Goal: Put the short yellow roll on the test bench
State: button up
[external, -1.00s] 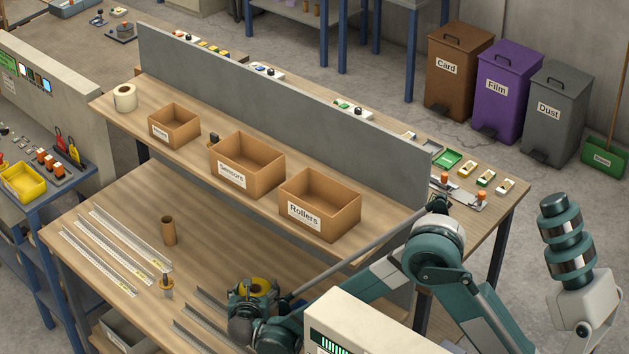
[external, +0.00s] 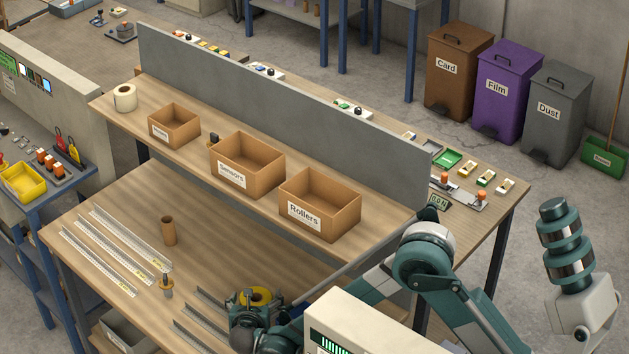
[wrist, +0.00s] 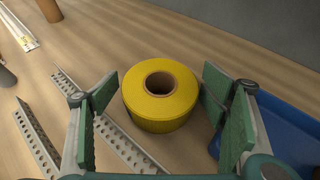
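A short yellow roll (wrist: 160,105) with a brown core stands on the wooden table, core facing up. In the external view the yellow roll (external: 256,294) is partly hidden by my gripper (external: 250,306), low in the picture. In the wrist view my gripper (wrist: 160,92) is open, with a green-padded finger on either side of the roll. A gap shows between the roll and the right pad; the left pad is close to it, and I cannot tell about contact. Which surface is the test bench is not clear.
Perforated metal rails (wrist: 36,138) lie left of the roll. A blue tray (wrist: 285,125) is close by the right finger. A brown tube (external: 168,231) stands on the table. Boxes (external: 320,204) line the shelf above. A grey panel (external: 280,120) rises behind the shelf.

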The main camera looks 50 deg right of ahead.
aim_at(256, 298)
jog(key=shift+r, duration=0.1)
dwell(0.3)
jog(key=shift+a+r, duration=0.1)
jog(key=shift+r, duration=0.05)
jog(key=shift+s+a+r, duration=0.1)
jog(key=shift+s+a, duration=0.15)
jog(key=shift+p+v, duration=0.6)
jog(key=shift+v, duration=0.4)
notch_tip(256, 298, up, 6)
jog(key=shift+f+p, duration=0.2)
jog(key=shift+p, duration=0.45)
jog(key=shift+r, duration=0.7)
jog(key=c, duration=0.3)
